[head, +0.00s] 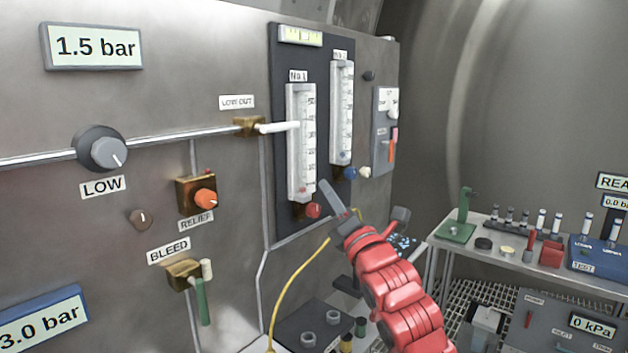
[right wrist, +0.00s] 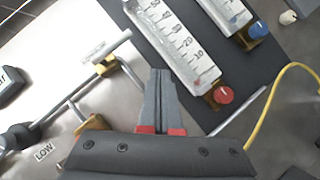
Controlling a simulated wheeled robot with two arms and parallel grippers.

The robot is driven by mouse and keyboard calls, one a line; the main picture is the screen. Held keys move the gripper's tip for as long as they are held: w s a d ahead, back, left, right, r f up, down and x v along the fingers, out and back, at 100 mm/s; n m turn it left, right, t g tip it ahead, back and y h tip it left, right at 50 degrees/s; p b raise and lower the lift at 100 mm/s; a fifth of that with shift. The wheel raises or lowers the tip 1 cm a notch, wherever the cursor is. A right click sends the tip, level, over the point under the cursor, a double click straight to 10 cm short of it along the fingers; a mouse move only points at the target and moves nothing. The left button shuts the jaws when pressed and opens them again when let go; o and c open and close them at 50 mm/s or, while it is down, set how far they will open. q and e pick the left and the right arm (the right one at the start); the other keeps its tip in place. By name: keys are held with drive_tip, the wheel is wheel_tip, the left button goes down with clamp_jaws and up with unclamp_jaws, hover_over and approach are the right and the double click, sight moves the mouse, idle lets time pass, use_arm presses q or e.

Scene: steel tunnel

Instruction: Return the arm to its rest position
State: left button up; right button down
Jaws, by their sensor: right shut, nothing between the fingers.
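My right gripper (head: 332,198) is at the end of the red arm (head: 395,290), in front of the lower part of the flowmeter board. In the right wrist view its two grey fingers (right wrist: 158,100) are together with nothing between them. In the head view the fingertips are just right of the red knob (head: 313,210) under the left flowmeter tube (head: 301,140). The red knob also shows in the right wrist view (right wrist: 223,95), to the right of the fingers. I cannot tell whether the fingers touch the board. My left gripper is not in view.
The steel panel carries the LOW knob (head: 103,149), the orange RELIEF knob (head: 205,197), the LOW OUT valve with a white lever (head: 278,127), and the BLEED valve with a green lever (head: 202,302). A yellow hose (head: 290,285) hangs near my arm. A bench (head: 480,235) stands at right.

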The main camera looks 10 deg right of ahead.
drive_tip(key=shift+s+d+f, duration=0.25)
drive_tip(key=shift+s, duration=0.05)
drive_tip(key=shift+w+f, duration=0.1)
